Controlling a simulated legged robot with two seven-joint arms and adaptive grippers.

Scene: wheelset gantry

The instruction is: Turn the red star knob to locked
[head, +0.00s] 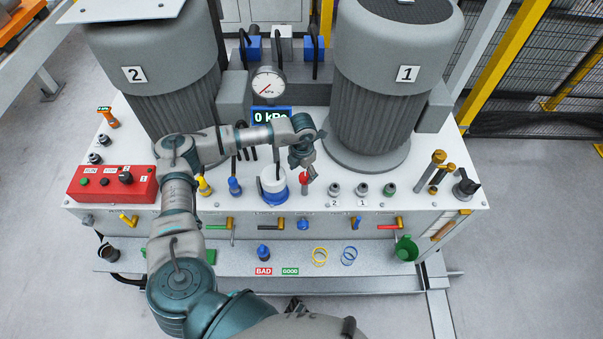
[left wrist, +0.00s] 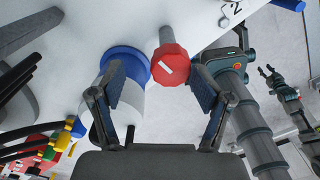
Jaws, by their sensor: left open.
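The red star knob (head: 305,178) stands on a metal post on the white bench top, right of a white and blue cup. In the left wrist view the knob (left wrist: 170,65) faces me, with a white mark on its face. My left gripper (head: 306,166) is above it, open; in the left wrist view its fingertips (left wrist: 160,82) are spread, with the knob between or just beyond them. I cannot tell whether either finger touches. What seems to be my right gripper (left wrist: 270,77) is small at the right of the left wrist view; its jaw state is unclear.
The white and blue cup (head: 273,186) stands close beside the knob. Two large grey motors (head: 375,90) rise behind. A gauge (head: 268,84) and a 0 kPa display (head: 271,117) are between them. A red control box (head: 105,184) is at the left. Several small valves line the front edge.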

